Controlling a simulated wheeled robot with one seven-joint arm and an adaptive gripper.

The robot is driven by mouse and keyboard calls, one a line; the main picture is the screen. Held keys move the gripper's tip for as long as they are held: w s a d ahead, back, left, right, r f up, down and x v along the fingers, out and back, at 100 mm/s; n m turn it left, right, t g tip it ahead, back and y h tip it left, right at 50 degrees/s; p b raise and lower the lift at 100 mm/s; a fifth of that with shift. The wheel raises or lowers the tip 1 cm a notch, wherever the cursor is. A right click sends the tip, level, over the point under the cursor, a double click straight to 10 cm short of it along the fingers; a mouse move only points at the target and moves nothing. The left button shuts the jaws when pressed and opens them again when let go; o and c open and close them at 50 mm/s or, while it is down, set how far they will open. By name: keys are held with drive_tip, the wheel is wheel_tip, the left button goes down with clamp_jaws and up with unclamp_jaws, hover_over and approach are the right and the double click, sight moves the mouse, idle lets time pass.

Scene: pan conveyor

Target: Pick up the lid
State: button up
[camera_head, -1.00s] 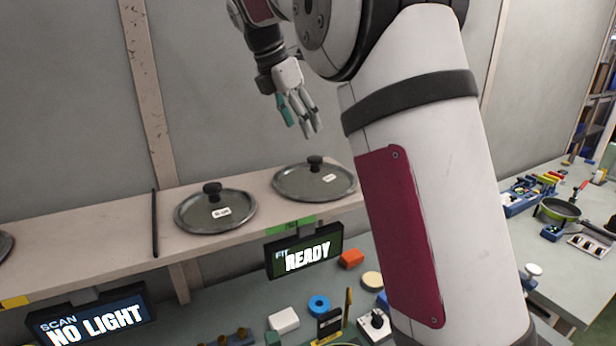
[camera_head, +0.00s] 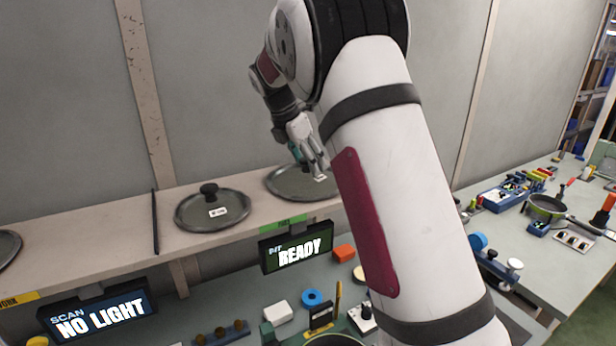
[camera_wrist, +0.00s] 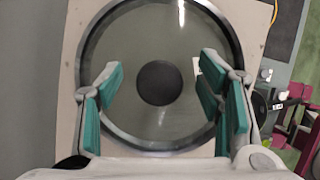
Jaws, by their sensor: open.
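A round glass lid (camera_head: 283,186) with a metal rim and a white label lies on the shelf, right of another lid. It fills much of the wrist view (camera_wrist: 120,50), its dark round knob (camera_wrist: 160,83) between my fingers. My gripper (camera_head: 318,168) is over this lid in the head view and hides part of it, including most of the knob. In the wrist view my gripper (camera_wrist: 165,100) is open, its teal finger pads on either side of the knob and apart from it. A second lid (camera_head: 190,213) with a black knob (camera_head: 209,189) lies to the left.
The shelf (camera_head: 100,231) carries a dark upright divider (camera_head: 155,222) and part of another lid (camera_head: 8,247) at far left. A READY display (camera_head: 297,248) and a NO LIGHT display (camera_head: 98,313) hang below. Small parts clutter the bench beneath.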

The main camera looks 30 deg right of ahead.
drive_tip(key=shift+c, duration=0.3)
clamp_jaws()
drive_tip(key=shift+r, duration=0.1)
